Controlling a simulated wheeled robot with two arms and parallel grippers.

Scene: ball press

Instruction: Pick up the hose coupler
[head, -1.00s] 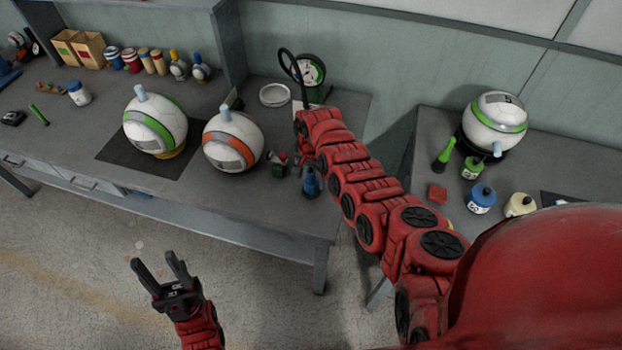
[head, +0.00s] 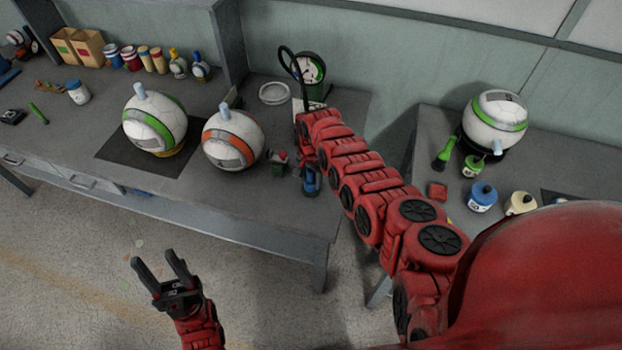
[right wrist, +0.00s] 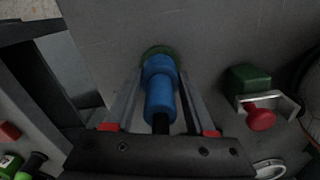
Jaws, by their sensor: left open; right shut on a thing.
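The hose coupler (head: 311,181) is a small blue piece near the front right of the long bench, partly hidden by my right arm. In the right wrist view the blue coupler (right wrist: 160,88) lies between the two fingers of my right gripper (right wrist: 160,72), which is shut on it. A dark green ring shows at its far end and a black part at its near end. I cannot tell whether it touches the bench. My left gripper (head: 163,272) is open and empty over the floor, in front of the bench. In the head view my right fingers are mostly hidden.
A green block with a red knob (right wrist: 252,85) stands close beside the coupler. A white-orange ball (head: 233,140) and a white-green ball (head: 154,124) stand to the left. A gauge (head: 311,68) stands behind. A second table (head: 430,135) is at the right.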

